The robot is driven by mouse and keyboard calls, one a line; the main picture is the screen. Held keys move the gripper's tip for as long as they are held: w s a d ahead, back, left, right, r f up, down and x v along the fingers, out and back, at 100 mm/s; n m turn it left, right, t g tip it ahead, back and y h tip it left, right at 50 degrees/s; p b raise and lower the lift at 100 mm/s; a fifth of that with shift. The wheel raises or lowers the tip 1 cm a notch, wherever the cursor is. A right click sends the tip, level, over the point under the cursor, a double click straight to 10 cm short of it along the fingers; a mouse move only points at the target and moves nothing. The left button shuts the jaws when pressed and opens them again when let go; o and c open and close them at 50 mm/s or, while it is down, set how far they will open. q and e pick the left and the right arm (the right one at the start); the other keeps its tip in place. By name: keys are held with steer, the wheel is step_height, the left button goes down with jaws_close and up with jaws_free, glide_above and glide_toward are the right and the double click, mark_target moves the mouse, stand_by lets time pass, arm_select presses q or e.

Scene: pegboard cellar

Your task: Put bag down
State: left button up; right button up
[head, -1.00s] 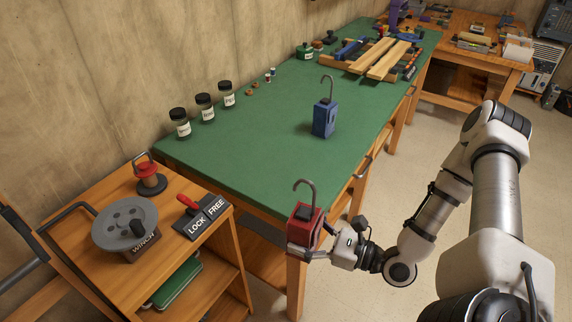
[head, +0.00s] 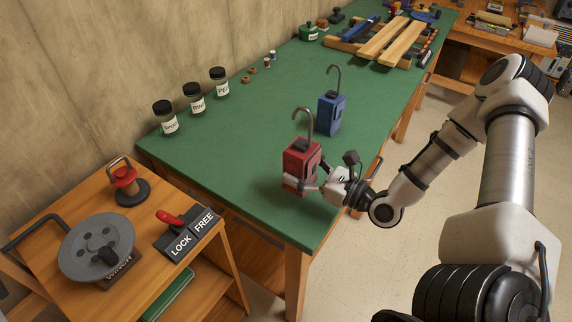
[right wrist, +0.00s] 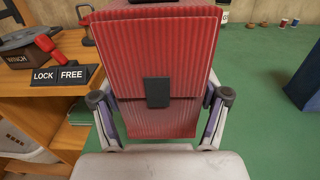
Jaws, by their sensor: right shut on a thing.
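My right gripper (head: 312,187) is shut on a red bag (head: 300,160) with a grey hook on top. It holds the bag upright over the near part of the green bench top (head: 240,185). I cannot tell whether the bag's base touches the bench. In the right wrist view the red bag (right wrist: 155,60) fills the middle, with a finger on each side. A blue bag (head: 330,113) with a similar hook stands on the bench behind and to the right of the red one. My left gripper is not in view.
Several labelled jars (head: 197,100) stand along the wall side. Wooden planks (head: 390,42) lie at the bench's far end. A side table holds a winch (head: 97,248), a LOCK/FREE lever (head: 188,233) and a red lantern-like item (head: 126,181). The bench left of the red bag is clear.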

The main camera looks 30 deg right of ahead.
steer(key=w, duration=0.5)
steer(key=w+d+f, duration=0.1)
steer(key=w, duration=0.1)
steer(key=shift+w+d, duration=0.1)
steer(key=shift+w, duration=0.3)
step_height(320, 180, down, 3)
steer(key=shift+r, duration=0.1)
steer(key=shift+w+f, duration=0.2)
steer(key=shift+f, duration=0.2)
arm_select(q)
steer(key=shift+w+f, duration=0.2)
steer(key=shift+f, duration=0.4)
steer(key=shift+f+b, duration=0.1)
steer(key=shift+b, duration=0.25)
arm_select(e)
steer(key=shift+s, duration=0.15)
steer(key=shift+f, duration=0.1)
steer(key=o, duration=1.3)
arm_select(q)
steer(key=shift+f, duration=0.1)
